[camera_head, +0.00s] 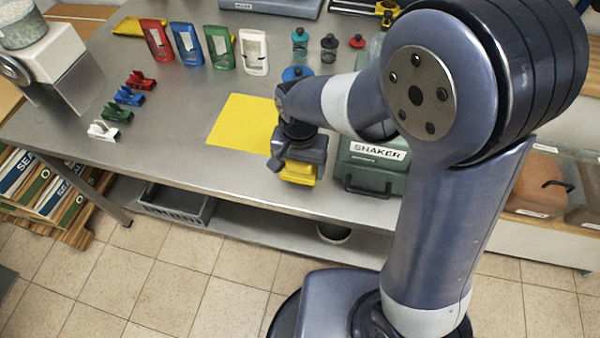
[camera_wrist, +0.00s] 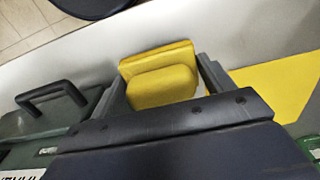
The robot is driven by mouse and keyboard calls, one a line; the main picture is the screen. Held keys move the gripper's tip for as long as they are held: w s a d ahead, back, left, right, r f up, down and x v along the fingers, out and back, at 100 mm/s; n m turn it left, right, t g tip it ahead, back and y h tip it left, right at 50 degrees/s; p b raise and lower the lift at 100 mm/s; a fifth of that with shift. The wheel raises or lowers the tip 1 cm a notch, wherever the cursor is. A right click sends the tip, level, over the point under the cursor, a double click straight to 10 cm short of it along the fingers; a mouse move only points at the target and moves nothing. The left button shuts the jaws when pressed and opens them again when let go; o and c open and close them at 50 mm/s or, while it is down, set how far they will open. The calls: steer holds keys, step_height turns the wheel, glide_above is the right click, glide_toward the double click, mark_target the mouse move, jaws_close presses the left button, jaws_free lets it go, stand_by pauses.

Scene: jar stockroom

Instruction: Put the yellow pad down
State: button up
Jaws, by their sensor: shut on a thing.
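The yellow pad (camera_wrist: 163,85), a thick block on a flatter plate, sits between the two fingers of my gripper (camera_wrist: 160,72). My gripper is shut on it. In the head view the yellow pad (camera_head: 298,173) shows below my gripper (camera_head: 301,158), near the front edge of the steel table (camera_head: 180,150). I cannot tell whether the pad touches the table. A flat yellow mat (camera_head: 238,121) lies on the table just left of my gripper; it also shows at the right of the wrist view (camera_wrist: 283,85).
A green box labelled SHAKER (camera_head: 365,168) stands close to the right of my gripper, its black handle (camera_wrist: 52,95) rising in the wrist view. Small red, blue, green and white holders stand at the back and left. Bare table lies left of the mat.

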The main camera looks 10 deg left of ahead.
mark_target(299, 174)
steer(key=shift+f, duration=2.1)
steer(key=shift+f, duration=0.25)
steer(key=o, duration=0.9)
steer(key=shift+r, duration=0.1)
step_height(299, 174, up, 12)
steer(key=shift+r, duration=0.2)
steer(key=shift+f, duration=0.1)
step_height(299, 174, down, 11)
steer(key=shift+f, duration=0.2)
steer(key=shift+r, duration=0.8)
